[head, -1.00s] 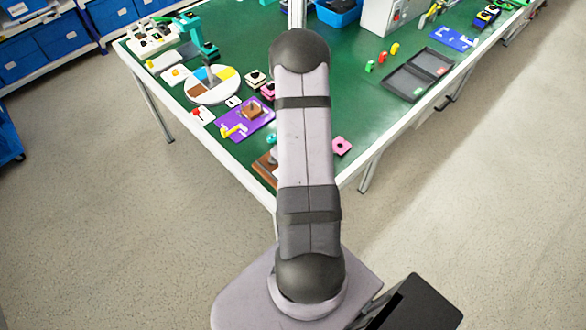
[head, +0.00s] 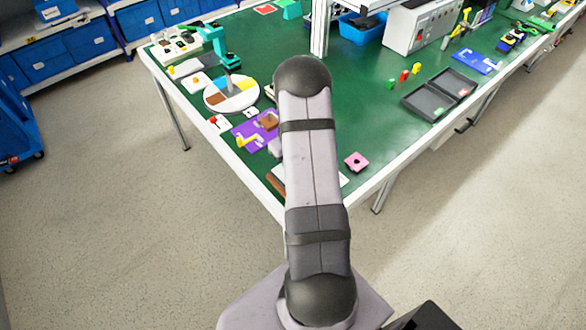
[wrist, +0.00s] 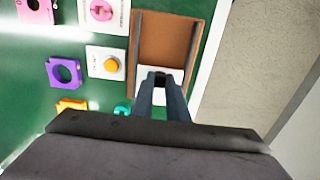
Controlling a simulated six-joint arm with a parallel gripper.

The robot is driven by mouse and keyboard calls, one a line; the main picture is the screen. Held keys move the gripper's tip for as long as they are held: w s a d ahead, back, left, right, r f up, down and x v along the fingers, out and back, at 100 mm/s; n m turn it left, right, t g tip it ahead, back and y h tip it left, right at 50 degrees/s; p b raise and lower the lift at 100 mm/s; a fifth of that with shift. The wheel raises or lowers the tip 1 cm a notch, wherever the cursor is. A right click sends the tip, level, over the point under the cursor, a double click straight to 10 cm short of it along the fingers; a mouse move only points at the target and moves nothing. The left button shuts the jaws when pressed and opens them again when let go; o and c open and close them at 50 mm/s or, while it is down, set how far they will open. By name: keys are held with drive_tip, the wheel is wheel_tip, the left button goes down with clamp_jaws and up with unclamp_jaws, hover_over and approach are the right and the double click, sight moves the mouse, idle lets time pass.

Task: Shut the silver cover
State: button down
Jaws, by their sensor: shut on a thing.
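A brown open box (wrist: 165,38) lies near the table's edge in the wrist view. A pale silver-white cover (wrist: 177,75) lies across its near end, and the far part of the box is open. My gripper (wrist: 160,82) reaches over the cover, its two fingers close around a small dark piece that looks like the cover's handle. The near part of the cover is hidden by the fingers. In the head view only a brown edge of the box (head: 277,183) shows beside my arm; the gripper is hidden there.
An orange button on a white plate (wrist: 109,65) and a purple ring block (wrist: 64,72) lie left of the box. The head view shows a pink block (head: 356,161), a round colored disc (head: 230,94) and a grey tray (head: 440,94) on the green table (head: 370,125).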

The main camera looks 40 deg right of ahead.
drive_tip(key=c, duration=1.7)
unclamp_jaws()
drive_tip(key=shift+w, duration=0.25)
drive_tip(key=shift+s, duration=0.1)
drive_tip(key=shift+r, duration=0.2)
drive_tip(key=shift+r+b, duration=1.25)
drive_tip(key=shift+r, duration=2.3)
